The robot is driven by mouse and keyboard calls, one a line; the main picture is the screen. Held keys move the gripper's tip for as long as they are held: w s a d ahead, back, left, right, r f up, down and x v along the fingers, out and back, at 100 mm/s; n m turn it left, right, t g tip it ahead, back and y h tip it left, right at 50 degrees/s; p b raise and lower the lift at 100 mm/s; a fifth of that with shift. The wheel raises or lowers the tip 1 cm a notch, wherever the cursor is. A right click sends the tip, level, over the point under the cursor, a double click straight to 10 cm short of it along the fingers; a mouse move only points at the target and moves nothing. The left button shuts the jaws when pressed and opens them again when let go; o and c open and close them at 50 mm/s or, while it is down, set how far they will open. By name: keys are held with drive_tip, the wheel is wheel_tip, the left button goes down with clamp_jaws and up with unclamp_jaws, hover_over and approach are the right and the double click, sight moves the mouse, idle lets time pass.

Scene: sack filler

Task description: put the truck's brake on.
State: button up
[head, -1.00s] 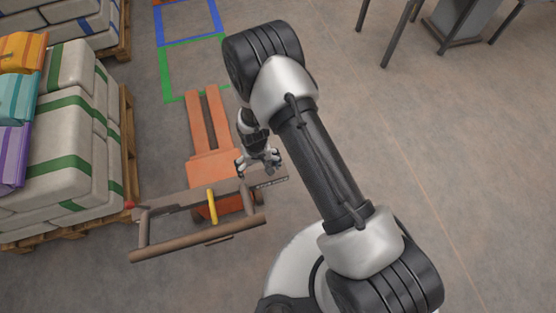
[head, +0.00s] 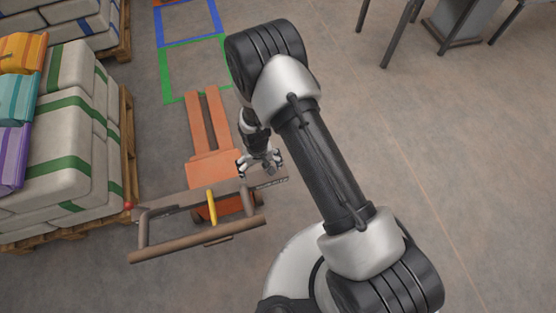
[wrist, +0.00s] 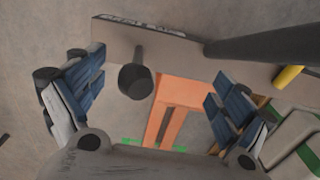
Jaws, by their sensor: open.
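The orange pallet truck (head: 213,165) stands with its forks pointing away, and a brown handle frame (head: 190,245) at the near end. A flat brown bar (head: 160,212) crosses it, with a red knob (head: 129,206) at its left end and dark lettering at its right end. A yellow lever (head: 212,206) stands near the middle. My gripper (head: 260,170) is open above the bar's right end. In the wrist view, a dark round-ended peg (wrist: 135,80) on the bar shows between my open fingers (wrist: 157,88). I cannot tell whether they touch it.
Pallets of sacks (head: 75,140) stand close on the left, with orange, teal and purple bags on top. Green (head: 165,75) and blue floor outlines lie beyond the forks. A grey stand (head: 463,22) and table legs are at the top right. The floor to the right is clear.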

drive_tip(key=shift+w+d, duration=0.15)
drive_tip(key=shift+d, duration=0.4)
drive_tip(key=shift+w+d, duration=0.15)
drive_tip(key=shift+d, duration=0.4)
drive_tip(key=shift+r+p, duration=2.45)
drive_tip(key=shift+r, duration=1.55)
drive_tip(key=shift+w+r, duration=0.1)
drive_tip(key=shift+r, duration=0.05)
drive_tip(key=d+r+m+t, duration=0.1)
drive_tip(key=d+r, duration=0.3)
drive_tip(key=r, duration=1.1)
drive_tip(key=d+r+m+t, duration=0.1)
drive_tip(key=d+r, duration=0.3)
drive_tip(key=r, duration=1.1)
drive_tip(key=s+d+r+t, duration=0.1)
drive_tip(key=s+d+r, duration=0.2)
drive_tip(key=s, duration=0.3)
drive_tip(key=s+d+r, duration=0.3)
drive_tip(key=s+r, duration=0.3)
drive_tip(key=s+d+r+m+t, duration=0.1)
drive_tip(key=s+d+r, duration=0.1)
drive_tip(key=s+r, duration=0.2)
drive_tip(key=s, duration=0.3)
drive_tip(key=shift+d+r+t+b, duration=0.3)
drive_tip(key=shift+d+r+b, duration=0.05)
drive_tip(key=shift+d+b, duration=0.05)
